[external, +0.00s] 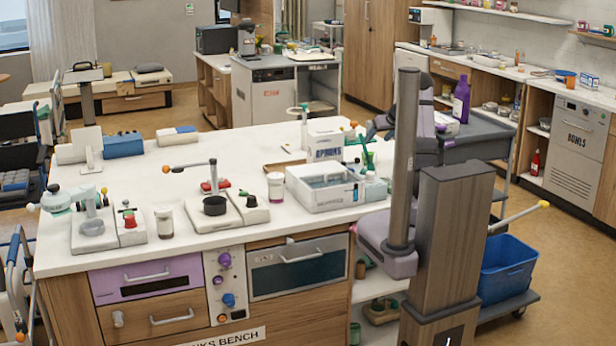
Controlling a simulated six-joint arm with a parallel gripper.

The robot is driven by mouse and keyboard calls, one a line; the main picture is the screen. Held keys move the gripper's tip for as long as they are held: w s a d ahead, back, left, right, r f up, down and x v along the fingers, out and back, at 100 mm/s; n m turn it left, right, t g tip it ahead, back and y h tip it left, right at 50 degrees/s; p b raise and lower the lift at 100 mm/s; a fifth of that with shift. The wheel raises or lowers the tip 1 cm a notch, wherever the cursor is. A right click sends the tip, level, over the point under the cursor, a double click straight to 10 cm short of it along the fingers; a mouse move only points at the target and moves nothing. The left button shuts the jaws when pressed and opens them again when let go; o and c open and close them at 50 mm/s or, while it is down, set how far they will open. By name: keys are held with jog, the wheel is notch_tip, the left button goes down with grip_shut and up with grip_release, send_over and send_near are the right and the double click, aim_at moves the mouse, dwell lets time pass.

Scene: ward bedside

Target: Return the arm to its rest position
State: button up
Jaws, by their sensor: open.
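My arm shows in lilac and dark grey, partly hidden behind the brown pole at the right end of the bench. My gripper (369,132) appears as a small dark shape just left of the pole, above the far right part of the white bench top (240,150). Its jaws are open and nothing shows between them. It is near a green item in a cup (368,160), and I cannot tell the exact gap.
A white box-like unit (325,188) stands near the gripper. A grey cart (470,145) with a purple bottle (461,101) stands behind the pole. The bench's middle is fairly clear.

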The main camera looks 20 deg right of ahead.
jog(key=shift+s+r, duration=0.2)
jog(key=shift+s, duration=0.05)
dwell(0.3)
